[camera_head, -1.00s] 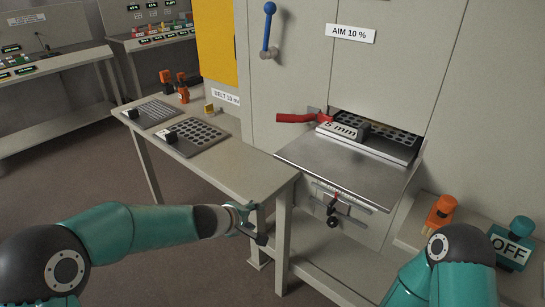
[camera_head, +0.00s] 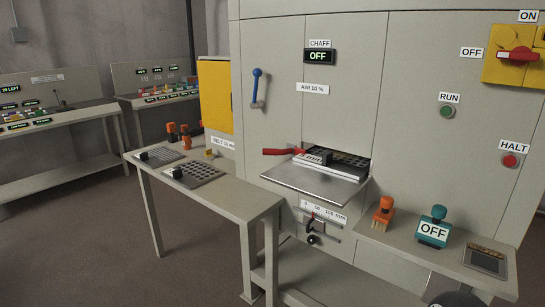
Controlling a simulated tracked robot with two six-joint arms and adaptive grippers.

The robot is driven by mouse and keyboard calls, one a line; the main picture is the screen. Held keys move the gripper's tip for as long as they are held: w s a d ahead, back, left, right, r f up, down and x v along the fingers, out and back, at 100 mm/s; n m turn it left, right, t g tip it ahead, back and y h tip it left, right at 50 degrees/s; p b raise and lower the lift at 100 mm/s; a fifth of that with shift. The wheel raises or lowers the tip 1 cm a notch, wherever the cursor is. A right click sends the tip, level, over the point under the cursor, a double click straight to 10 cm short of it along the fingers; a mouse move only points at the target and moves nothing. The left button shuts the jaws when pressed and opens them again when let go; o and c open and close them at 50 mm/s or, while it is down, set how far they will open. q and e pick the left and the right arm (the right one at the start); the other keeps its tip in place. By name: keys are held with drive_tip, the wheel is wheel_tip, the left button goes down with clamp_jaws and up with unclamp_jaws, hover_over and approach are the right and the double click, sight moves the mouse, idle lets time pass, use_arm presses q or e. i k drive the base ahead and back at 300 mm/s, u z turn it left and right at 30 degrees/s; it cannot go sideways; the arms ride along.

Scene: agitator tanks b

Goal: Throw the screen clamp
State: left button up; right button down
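A red lever (camera_head: 283,151), which looks like the screen clamp, points left beside the slot in the grey machine. A dark screen (camera_head: 340,164) with holes and a white label sits in the slot; the lever's right end meets its left edge. A metal shelf (camera_head: 316,186) juts out below it. Neither of my grippers shows; only a dark rounded part of one of my arms shows at the bottom right edge.
A side table (camera_head: 222,206) with perforated screens (camera_head: 198,174) stands at left. A blue-handled lever (camera_head: 257,87) is above. At right are a brush (camera_head: 383,213), an OFF tag (camera_head: 433,230), a RUN button (camera_head: 446,112), a HALT button (camera_head: 509,161) and a red switch (camera_head: 517,54).

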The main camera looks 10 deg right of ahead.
sight(267, 152)
drive_tip(key=k, duration=0.8)
drive_tip(key=u, duration=0.65)
drive_tip(key=i, duration=1.7)
drive_tip(key=z, duration=0.5)
